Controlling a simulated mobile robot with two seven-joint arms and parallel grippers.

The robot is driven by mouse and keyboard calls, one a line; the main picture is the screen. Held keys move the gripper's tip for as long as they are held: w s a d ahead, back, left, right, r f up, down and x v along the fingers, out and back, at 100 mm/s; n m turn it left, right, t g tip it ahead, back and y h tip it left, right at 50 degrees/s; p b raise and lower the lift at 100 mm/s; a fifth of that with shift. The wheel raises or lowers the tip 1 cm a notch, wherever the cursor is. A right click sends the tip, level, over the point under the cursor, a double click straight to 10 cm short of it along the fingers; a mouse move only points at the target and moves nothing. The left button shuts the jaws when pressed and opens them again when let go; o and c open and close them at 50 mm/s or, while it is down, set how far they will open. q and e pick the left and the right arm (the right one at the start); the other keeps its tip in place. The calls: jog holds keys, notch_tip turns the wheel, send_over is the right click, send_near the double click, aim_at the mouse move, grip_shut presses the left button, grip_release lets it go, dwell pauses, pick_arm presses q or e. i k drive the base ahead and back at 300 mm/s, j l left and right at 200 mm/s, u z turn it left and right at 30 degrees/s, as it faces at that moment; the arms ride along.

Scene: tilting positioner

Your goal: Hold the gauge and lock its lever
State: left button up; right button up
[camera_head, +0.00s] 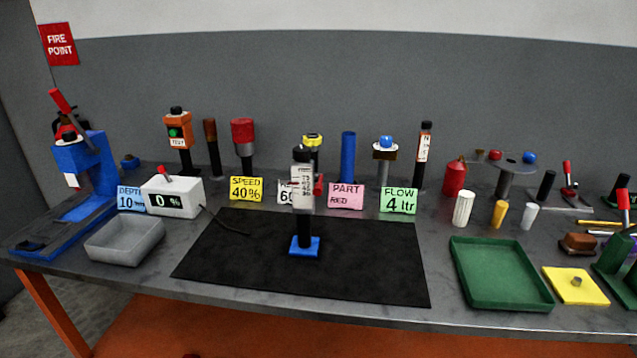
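What looks like the gauge (303,190) stands upright on the black mat (370,265) in the middle of the table. It has a small blue square base, a black post, a pale body with dark markings and a black top. A small red part shows just right of its body; I cannot tell whether it is the gauge's lever or belongs to something behind. Neither of my grippers is in view, and nothing touches the gauge.
A grey tray (125,242) and a white box reading 0 % (172,196) stand left of the mat. A green tray (500,275) and a yellow plate (575,286) lie to the right. Label cards and several posts line the back. The mat around the gauge is clear.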

aim_at(317, 188)
jog(key=i+j+z, duration=0.15)
jog(key=j, duration=0.15)
jog(key=i+j+z, duration=0.15)
jog(key=j, duration=0.2)
jog(key=i+j+z, duration=0.1)
jog(key=j, duration=0.25)
jog(key=i+j+z, duration=0.15)
jog(key=j, duration=0.2)
jog(key=k, duration=0.05)
